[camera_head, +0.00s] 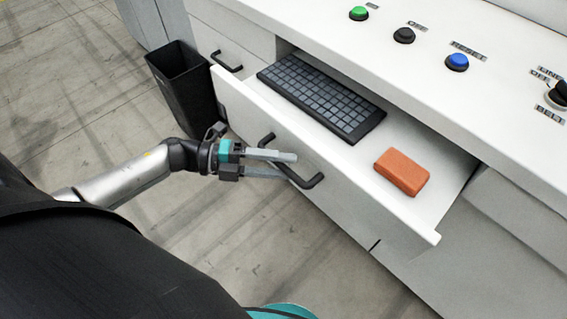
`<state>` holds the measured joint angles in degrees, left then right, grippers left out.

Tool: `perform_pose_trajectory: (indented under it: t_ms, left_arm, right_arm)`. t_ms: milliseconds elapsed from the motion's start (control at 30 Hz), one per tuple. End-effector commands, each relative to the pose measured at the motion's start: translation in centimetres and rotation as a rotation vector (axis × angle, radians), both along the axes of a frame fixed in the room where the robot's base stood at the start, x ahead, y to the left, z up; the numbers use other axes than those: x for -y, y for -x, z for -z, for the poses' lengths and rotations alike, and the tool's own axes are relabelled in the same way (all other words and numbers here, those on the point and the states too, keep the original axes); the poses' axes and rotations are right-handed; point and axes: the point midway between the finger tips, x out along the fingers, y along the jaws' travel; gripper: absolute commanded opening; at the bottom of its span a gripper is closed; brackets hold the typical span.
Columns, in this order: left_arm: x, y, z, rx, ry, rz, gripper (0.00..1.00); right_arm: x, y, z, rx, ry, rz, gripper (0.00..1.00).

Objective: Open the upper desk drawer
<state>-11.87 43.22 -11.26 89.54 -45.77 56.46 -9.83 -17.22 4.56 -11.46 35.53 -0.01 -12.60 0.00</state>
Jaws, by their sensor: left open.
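The upper desk drawer (330,180) is pulled well out from the white desk. Its inside shows a black keyboard (318,95) and an orange block (402,171). The drawer's black handle (313,182) is on its front panel. My left gripper (290,164) is open at the handle, with its fingers reaching to the handle's middle part. I cannot tell whether the fingers touch the handle. My right gripper is not in view.
A black bin (180,85) stands on the floor left of the drawer. Another handle (227,62) is on the desk front behind it. Several buttons, including a green one (358,13) and a blue one (457,62), sit on the desktop. The floor in front is clear.

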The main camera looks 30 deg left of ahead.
Motion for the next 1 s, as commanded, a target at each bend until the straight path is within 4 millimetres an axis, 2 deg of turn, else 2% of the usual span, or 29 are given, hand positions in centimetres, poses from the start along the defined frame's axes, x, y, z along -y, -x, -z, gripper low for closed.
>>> perform_pose_trajectory:
  t_ms: [167, 400, 600, 800, 1000]
  left_arm:
    - [-3.1, 1.4, -0.2, -0.005, -0.006, -0.002, 0.5]
    - [-8.4, 3.8, -1.2, -0.005, -0.006, -0.002, 0.5]
    - [-11.6, 5.3, -1.7, -0.003, -0.003, -0.003, 0.5]
    - [-13.0, 5.9, -2.0, 0.0, -0.002, 0.0, 0.5]
    - [-13.1, 5.9, -2.1, 0.0, -0.001, 0.0, 0.5]
  right_arm:
    - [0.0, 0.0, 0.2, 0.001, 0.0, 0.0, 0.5]
    - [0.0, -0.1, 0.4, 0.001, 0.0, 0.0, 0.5]
    - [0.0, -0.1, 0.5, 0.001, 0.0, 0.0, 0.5]
    - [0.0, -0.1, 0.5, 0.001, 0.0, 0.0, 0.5]
    - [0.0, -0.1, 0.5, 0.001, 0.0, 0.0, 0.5]
